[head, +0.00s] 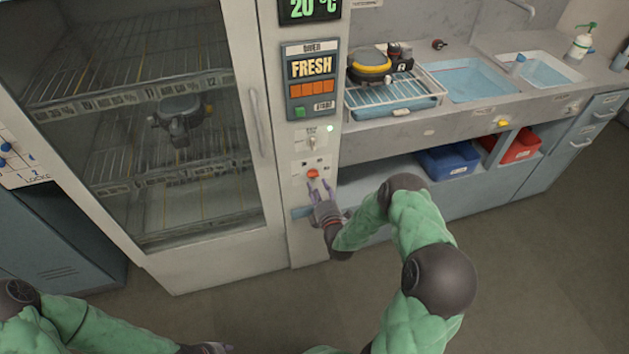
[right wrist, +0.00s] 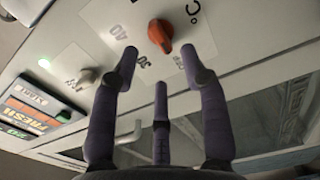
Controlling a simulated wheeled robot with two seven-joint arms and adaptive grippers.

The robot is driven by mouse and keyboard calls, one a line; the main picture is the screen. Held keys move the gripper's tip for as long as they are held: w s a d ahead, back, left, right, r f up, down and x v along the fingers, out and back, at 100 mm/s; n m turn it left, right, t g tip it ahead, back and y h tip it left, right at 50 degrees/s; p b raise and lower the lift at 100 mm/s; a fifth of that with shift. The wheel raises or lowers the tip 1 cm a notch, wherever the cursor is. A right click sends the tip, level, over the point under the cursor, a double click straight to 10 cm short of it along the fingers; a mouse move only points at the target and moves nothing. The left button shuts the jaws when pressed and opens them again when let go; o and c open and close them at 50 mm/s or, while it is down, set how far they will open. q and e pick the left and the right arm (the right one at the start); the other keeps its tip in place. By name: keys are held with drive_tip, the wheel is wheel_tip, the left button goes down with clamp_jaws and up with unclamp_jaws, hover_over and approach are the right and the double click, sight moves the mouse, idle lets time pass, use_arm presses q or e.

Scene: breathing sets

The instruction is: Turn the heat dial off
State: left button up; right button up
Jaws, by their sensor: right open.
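The heat dial is an orange-red knob (head: 313,173) on the pale panel beside the glass door. It also shows in the right wrist view (right wrist: 159,36), with its narrow end towards the bottom of that picture, near printed numbers and a °C mark. My right gripper (head: 320,188) is just below the dial. In the right wrist view my right gripper (right wrist: 159,60) has its fingers spread and empty, with the dial beyond the gap between the fingertips. I cannot tell any contact. My left gripper (head: 207,349) is at the bottom edge, mostly cut off.
A smaller pale switch (head: 312,141) sits above the dial, with a lit green lamp (head: 330,128). The glass-doored cabinet (head: 270,225) stands left. The counter (head: 450,125) with a wire rack (head: 395,98) is right. Floor at lower right is clear.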

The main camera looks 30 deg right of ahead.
drive_tip(key=v, duration=0.6)
drive_tip(key=shift+s+a, duration=0.1)
idle(0.3)
drive_tip(key=s+a+f+m+g+y, duration=0.2)
drive_tip(key=a+f+m+g+y, duration=0.15)
drive_tip(key=a+f, duration=0.25)
drive_tip(key=s+a+f+m+g+y, duration=0.2)
drive_tip(key=a+f+m+g, duration=0.25)
drive_tip(key=a+f, duration=0.2)
drive_tip(key=s+a+f+m+g+y, duration=0.1)
drive_tip(key=s+a+m+g, duration=0.3)
drive_tip(key=s, duration=0.5)
drive_tip(key=s+a+f+m+g+y, duration=0.1)
drive_tip(key=s+a+f+m+g, duration=0.1)
drive_tip(key=s+a+m+g, duration=0.3)
drive_tip(key=s+a, duration=0.4)
drive_tip(key=s, duration=0.1)
drive_tip(key=shift+m, duration=0.4)
drive_tip(key=shift+r+y, duration=0.1)
drive_tip(key=shift+y, duration=0.15)
